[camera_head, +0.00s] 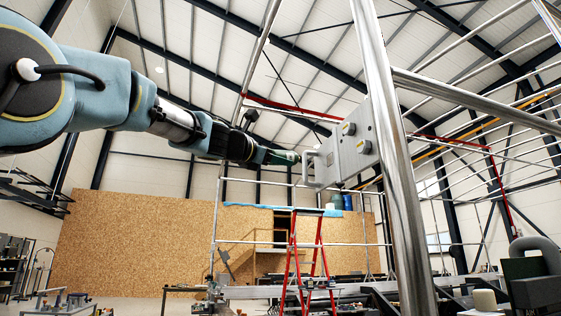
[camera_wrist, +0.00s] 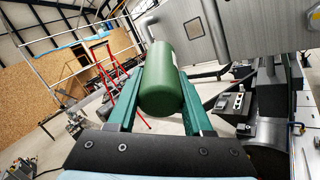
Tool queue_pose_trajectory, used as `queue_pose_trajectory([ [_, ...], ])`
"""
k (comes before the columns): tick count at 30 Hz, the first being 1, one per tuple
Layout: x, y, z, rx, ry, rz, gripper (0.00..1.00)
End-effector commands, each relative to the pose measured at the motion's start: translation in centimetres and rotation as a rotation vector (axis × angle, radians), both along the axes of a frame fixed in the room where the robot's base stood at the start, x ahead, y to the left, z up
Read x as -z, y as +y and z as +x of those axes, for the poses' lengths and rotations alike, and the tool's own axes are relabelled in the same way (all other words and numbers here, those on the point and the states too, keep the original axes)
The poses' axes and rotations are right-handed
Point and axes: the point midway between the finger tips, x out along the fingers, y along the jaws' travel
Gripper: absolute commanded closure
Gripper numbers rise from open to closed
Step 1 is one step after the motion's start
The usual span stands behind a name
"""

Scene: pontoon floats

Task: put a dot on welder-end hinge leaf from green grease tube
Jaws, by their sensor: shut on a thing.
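The green grease tube (camera_wrist: 160,85) is a rounded green cylinder between the two fingers of my gripper (camera_wrist: 160,72) in the wrist view. My gripper is shut on it. In the head view the gripper (camera_head: 284,158) is at the end of my outstretched arm, and the small green tube shows at its tip, partly hidden by the fingers. Just beyond it is a grey metal panel or box (camera_head: 350,140) with a bar handle and knobs; it also shows in the wrist view (camera_wrist: 275,25). I cannot tell which part is the welder-end hinge leaf, or whether the tube touches the panel.
A thick steel post (camera_head: 388,150) stands in front of the panel's right side, with rails running right. A red stepladder (camera_head: 305,255) stands below. Workbenches with tools and a chipboard wall (camera_head: 130,245) are further back. Open air surrounds my arm on the left.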

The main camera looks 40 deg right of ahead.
Motion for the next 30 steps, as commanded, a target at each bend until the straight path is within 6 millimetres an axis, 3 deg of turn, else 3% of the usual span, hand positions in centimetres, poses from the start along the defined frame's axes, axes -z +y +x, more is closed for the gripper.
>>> queue_pose_trajectory([
  [13, -0.1, -0.7, -0.4, 0.003, -0.001, -0.001, 1.0],
  [30, -0.1, -6.0, -2.4, 0.002, 0.001, 0.0, 1.0],
])
